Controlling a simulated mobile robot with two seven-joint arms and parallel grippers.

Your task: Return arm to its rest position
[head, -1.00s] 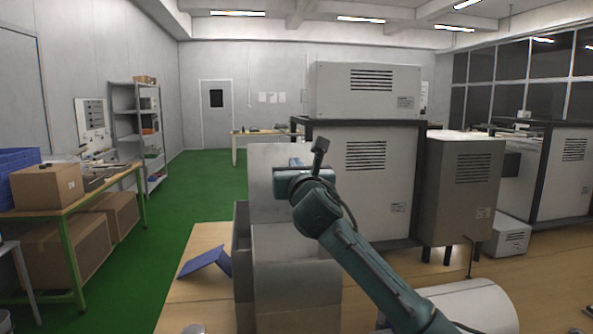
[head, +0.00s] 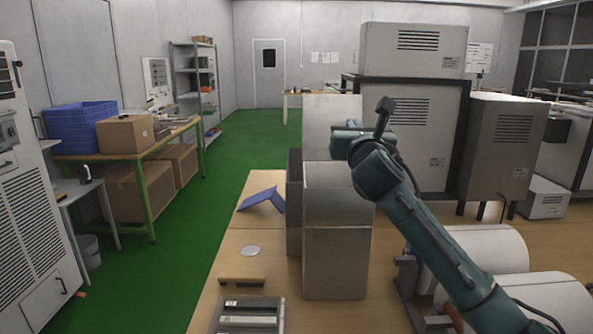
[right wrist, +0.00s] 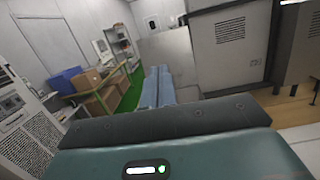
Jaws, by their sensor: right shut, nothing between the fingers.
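My right arm (head: 420,225) is teal and comes in from the lower right in the head view. It reaches up and forward. My right gripper (head: 343,141) is at its far end, beside and in front of a grey panel, and its fingers are mostly hidden there. In the right wrist view the two blue-grey fingers (right wrist: 158,88) lie side by side, shut with nothing between them. My left arm and gripper do not show.
A grey metal box (head: 335,250) stands on the wooden table (head: 230,270) below my right arm. A blue angled piece (head: 262,200), white disc (head: 250,251) and slotted tray (head: 248,322) lie left of it. Large grey cabinets (head: 410,130) stand behind.

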